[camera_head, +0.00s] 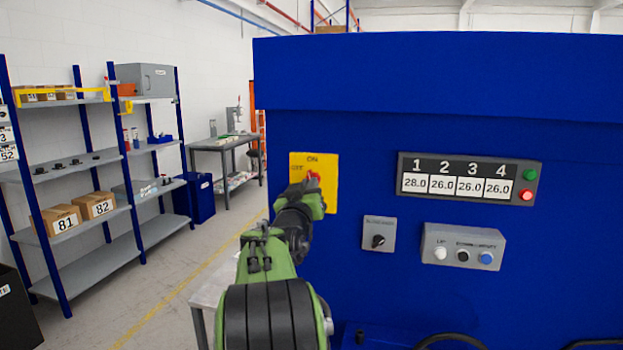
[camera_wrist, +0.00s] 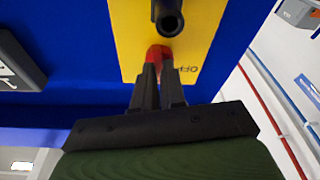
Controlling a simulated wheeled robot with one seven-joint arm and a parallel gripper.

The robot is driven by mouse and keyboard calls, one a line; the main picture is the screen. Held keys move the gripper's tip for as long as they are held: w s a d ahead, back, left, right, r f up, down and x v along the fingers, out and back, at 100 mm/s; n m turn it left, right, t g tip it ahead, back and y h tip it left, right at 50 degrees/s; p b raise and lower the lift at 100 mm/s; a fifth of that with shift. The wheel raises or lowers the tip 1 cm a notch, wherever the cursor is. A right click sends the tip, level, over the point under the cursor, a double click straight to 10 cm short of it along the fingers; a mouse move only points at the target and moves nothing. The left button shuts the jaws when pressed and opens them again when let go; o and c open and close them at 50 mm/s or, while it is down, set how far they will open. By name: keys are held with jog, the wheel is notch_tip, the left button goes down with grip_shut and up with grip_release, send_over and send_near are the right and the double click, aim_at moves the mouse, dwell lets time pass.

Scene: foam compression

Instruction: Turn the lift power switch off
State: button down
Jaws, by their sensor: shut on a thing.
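The lift power switch is a red knob (camera_head: 313,176) on a yellow plate (camera_head: 327,197) marked ON at the top, fixed to the blue machine front. In the wrist view the red knob (camera_wrist: 157,54) sits between my fingertips, on the yellow plate (camera_wrist: 203,30) with the word OFF beside it. My gripper (camera_wrist: 158,72) is shut on the red knob. In the head view my gripper (camera_head: 309,190) reaches up to the plate and covers its lower left part. A dark round rod end (camera_wrist: 168,18) stands just beyond the knob in the wrist view.
Right of the plate are a small grey selector switch (camera_head: 379,235), a button box (camera_head: 463,247) and a numbered display (camera_head: 469,179) with green and red buttons. Shelves (camera_head: 85,160) with boxes stand at the left. Open floor lies between the shelves and the machine.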

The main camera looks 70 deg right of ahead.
jog(key=n+t+p, duration=0.1)
jog(key=n, duration=0.2)
jog(key=shift+s+n, duration=0.1)
jog(key=shift+n, duration=0.3)
jog(key=n, duration=0.1)
jog(key=n+y+p, duration=0.1)
jog(key=n, duration=0.1)
jog(key=n+p, duration=0.1)
jog(key=shift+s+r+n+t, duration=0.1)
jog(key=shift+r+n+t, duration=0.2)
jog(key=shift+t, duration=0.1)
jog(key=shift+f+n+y, duration=0.15)
jog(key=shift+n+y, duration=0.15)
jog(key=shift+n, duration=0.8)
jog(key=n, duration=0.1)
jog(key=n+p, duration=0.1)
jog(key=shift+r+n+y, duration=0.25)
jog(key=shift+n+y, duration=0.05)
jog(key=shift+y, duration=0.1)
jog(key=n+p, duration=0.1)
jog(key=n, duration=0.2)
jog(key=shift+n+y, duration=0.3)
jog(key=shift+c, duration=2.2)
grip_release()
jog(key=shift+f, duration=0.1)
